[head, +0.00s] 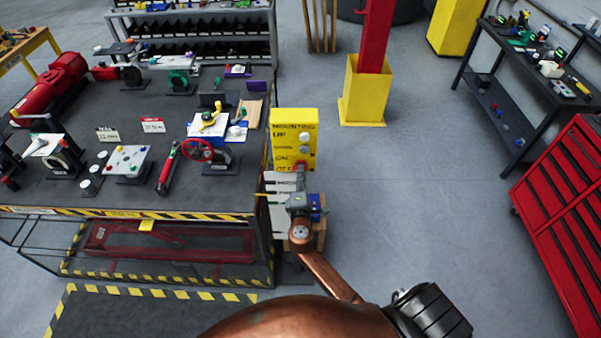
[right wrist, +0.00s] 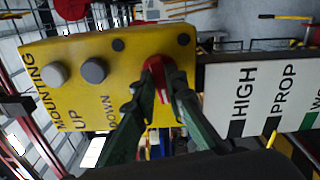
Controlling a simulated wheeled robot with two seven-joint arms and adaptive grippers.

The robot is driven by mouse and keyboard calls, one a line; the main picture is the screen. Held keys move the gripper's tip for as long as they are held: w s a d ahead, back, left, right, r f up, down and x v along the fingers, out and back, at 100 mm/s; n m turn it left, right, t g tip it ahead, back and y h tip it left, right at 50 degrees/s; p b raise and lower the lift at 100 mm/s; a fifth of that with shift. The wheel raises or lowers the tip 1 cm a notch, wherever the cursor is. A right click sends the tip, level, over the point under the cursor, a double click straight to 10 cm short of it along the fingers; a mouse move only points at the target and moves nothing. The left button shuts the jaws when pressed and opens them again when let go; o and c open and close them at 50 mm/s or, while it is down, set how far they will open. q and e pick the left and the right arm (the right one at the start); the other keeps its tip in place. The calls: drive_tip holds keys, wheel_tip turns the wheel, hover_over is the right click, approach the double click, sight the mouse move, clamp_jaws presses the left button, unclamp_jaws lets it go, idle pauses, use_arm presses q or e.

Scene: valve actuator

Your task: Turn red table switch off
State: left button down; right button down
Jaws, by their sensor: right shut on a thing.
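The red switch (head: 301,165) is on the lower part of a yellow control box (head: 294,125) at the table's right edge. In the right wrist view the yellow box (right wrist: 75,62) lies sideways, and the red switch (right wrist: 155,66) is a round knob with a narrow handle. My right gripper (head: 299,186) is just in front of the box's lower end. In the right wrist view its two green fingers (right wrist: 160,92) are shut on the switch handle, one on each side. The fingers hide part of the knob. My left gripper is out of view.
Two pale buttons (right wrist: 94,70) are on the same box face. A white sign (right wrist: 268,92) reading HIGH and PROP is close beside the switch. The dark table (head: 120,195) with valves is left. Open floor (head: 420,200) lies right, before a red tool cabinet (head: 560,220).

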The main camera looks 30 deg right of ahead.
drive_tip(key=n+p, duration=0.2)
drive_tip(key=n, duration=0.3)
drive_tip(key=shift+n, duration=0.4)
idle(0.4)
drive_tip(key=c, duration=2)
unclamp_jaws()
drive_tip(key=shift+o, duration=0.2)
drive_tip(key=v, duration=1.2)
